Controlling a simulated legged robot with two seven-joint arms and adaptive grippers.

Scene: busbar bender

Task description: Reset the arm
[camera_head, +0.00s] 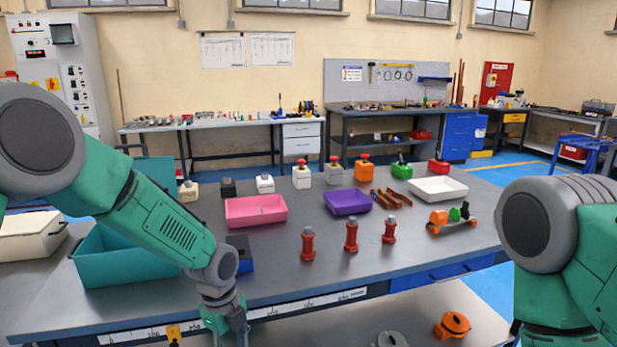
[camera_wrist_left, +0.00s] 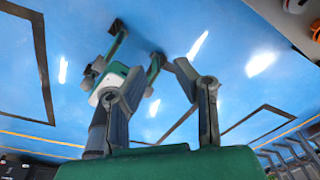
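My left arm (camera_head: 160,215) comes in from the left and bends down at the table's front edge. Its gripper (camera_head: 228,335) hangs at the bottom of the head view, partly cut off by the frame. In the left wrist view its two fingers (camera_wrist_left: 163,72) stand apart with blue floor between them and nothing held. My right arm (camera_head: 570,260) shows only its shoulder and upper part at the right edge; its gripper is out of view.
The grey table (camera_head: 290,262) holds a teal bin (camera_head: 125,258) near my left arm, a pink tray (camera_head: 256,210), a purple tray (camera_head: 347,202), a white tray (camera_head: 438,188) and several red posts (camera_head: 351,235). A lower shelf (camera_head: 300,325) carries an orange part (camera_head: 452,325).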

